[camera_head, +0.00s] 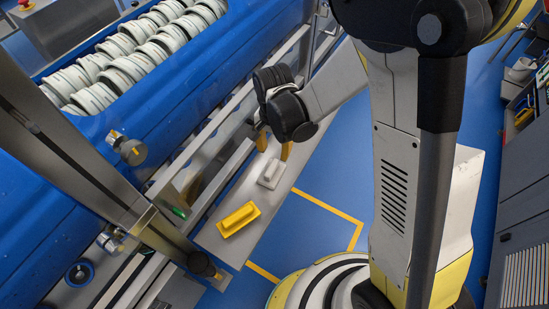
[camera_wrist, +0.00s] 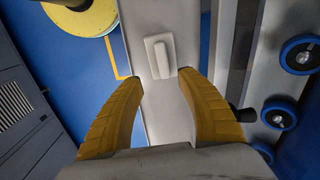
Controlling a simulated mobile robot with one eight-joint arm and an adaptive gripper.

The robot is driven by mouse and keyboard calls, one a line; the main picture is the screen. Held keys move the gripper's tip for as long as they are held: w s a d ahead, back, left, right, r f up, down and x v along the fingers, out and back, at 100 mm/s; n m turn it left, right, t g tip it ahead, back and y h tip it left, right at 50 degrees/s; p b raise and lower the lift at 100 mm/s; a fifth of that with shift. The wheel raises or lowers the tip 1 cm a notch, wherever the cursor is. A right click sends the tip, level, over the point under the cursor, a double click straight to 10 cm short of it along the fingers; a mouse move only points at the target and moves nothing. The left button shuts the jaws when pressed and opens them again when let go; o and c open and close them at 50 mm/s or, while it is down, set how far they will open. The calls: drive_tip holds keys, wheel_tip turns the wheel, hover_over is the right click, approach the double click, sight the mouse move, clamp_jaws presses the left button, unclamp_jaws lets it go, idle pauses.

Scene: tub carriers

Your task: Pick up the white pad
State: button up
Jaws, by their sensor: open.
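The white pad (camera_head: 271,173) lies on a grey metal shelf (camera_head: 240,252) in the head view, just below my gripper. It has a raised grip along its top. In the wrist view the white pad (camera_wrist: 159,57) lies flat beyond the fingertips, roughly centred between them. My gripper (camera_wrist: 160,72) shows two yellow fingers spread wide, with nothing between them. In the head view my gripper (camera_head: 274,147) is partly hidden by my wrist, and its finger ends show just above the pad.
A yellow pad (camera_head: 238,219) lies on the same shelf, nearer the front. A blue machine (camera_head: 190,75) with rows of white rings stands to the left. A metal post (camera_head: 95,165) and rails run beside the shelf. Blue floor with yellow lines lies to the right.

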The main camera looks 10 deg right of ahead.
sight(272, 167)
wheel_tip(272, 167, down, 5)
drive_tip(key=shift+f+b, duration=0.1)
drive_tip(key=shift+b, duration=0.95)
drive_tip(key=f+b, duration=0.2)
drive_tip(key=f, duration=0.1)
drive_tip(key=f+b, duration=0.1)
drive_tip(key=f, duration=0.1)
drive_tip(key=shift+a+f, duration=0.2)
drive_tip(key=shift+a, duration=0.15)
drive_tip(key=shift+r, duration=0.1)
clamp_jaws()
